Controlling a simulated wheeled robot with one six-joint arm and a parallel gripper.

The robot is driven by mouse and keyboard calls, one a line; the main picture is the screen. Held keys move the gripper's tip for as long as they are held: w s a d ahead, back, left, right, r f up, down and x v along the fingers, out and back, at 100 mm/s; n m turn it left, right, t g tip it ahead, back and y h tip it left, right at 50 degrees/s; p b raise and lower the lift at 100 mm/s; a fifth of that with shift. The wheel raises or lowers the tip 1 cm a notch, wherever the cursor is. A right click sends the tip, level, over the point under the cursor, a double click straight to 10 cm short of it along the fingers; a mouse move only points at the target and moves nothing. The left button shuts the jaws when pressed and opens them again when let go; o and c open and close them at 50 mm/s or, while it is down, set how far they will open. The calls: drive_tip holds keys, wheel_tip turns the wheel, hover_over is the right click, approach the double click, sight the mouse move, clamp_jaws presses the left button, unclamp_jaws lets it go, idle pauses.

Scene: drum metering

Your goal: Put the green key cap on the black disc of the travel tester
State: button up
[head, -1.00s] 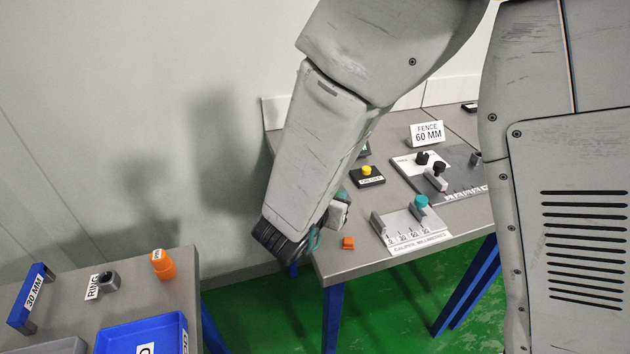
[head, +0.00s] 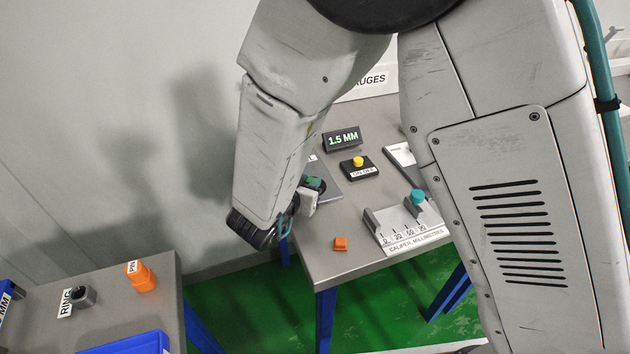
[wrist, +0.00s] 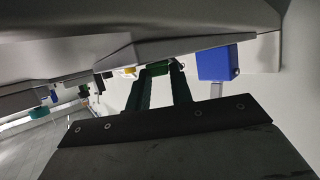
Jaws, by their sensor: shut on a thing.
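My gripper (head: 306,197) is low over the near left edge of the far bench in the head view, partly hidden by my forearm. In the wrist view my gripper (wrist: 160,76) has its two dark fingers closed on the green key cap (wrist: 158,68). The cap also shows as a small green patch (head: 316,183) at the fingers in the head view. A grey plate (head: 328,172) lies behind the gripper, partly covered; I cannot tell for sure that it is the travel tester. The black disc cannot be made out. A display (head: 342,139) behind reads 1.5 MM.
An on/off box (head: 360,168) with a yellow button stands right of the gripper. An orange block (head: 340,243) lies near the bench's front edge. The caliper (head: 404,229) with a teal knob is further right. A blue box (wrist: 216,62) shows in the wrist view.

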drive_tip(key=o, duration=0.9)
drive_tip(key=shift+d+f, duration=0.1)
drive_tip(key=shift+o, duration=0.2)
